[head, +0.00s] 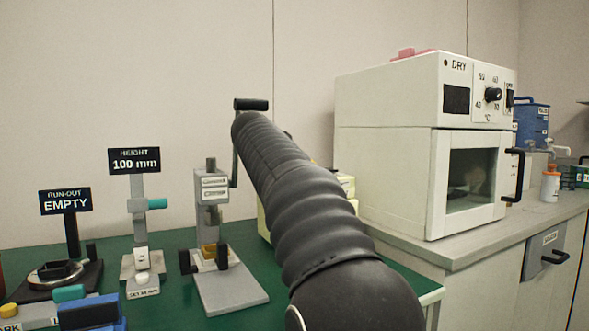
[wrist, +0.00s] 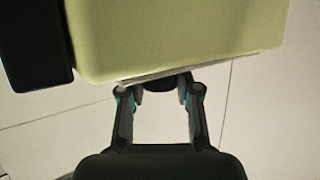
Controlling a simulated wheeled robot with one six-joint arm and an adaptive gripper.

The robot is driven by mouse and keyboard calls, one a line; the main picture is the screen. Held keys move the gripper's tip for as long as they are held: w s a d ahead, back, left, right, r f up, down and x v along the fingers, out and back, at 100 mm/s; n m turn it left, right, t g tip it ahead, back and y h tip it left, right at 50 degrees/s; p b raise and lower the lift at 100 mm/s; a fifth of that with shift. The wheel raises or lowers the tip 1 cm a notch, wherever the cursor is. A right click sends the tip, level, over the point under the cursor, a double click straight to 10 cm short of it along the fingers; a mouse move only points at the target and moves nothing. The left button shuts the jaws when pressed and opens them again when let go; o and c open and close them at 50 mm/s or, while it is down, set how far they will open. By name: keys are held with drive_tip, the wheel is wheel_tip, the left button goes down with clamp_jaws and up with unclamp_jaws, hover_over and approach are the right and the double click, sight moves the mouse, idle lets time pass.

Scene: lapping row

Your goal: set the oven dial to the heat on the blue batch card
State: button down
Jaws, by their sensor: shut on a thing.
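The white oven (head: 385,110) stands on the counter at the right, labelled DRY. Its black dial (head: 493,95) is on a white panel with numbers around it; I cannot read its setting surely. No blue batch card can be made out. In the head view my arm's dark ribbed sleeve hides my gripper. In the wrist view my gripper (wrist: 158,88) is shut on a small dark piece (wrist: 158,84), mostly hidden, at the edge of a large yellow-green body (wrist: 180,40). I cannot tell what the piece belongs to.
A green bench (head: 165,285) with a height stand (head: 139,215), a run-out stand (head: 72,235) and a grey press-like stand (head: 225,285) lies left. A pale yellow box (head: 346,185) is partly behind my arm. The oven door has a protruding black handle (head: 515,175).

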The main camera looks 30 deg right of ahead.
drive_tip(key=shift+m+g+h, duration=0.3)
drive_tip(key=shift+m+g, duration=0.2)
drive_tip(key=shift+g, duration=0.1)
drive_tip(key=c, duration=0.8)
unclamp_jaws()
drive_tip(key=v, duration=1.2)
drive_tip(key=shift+f, duration=0.1)
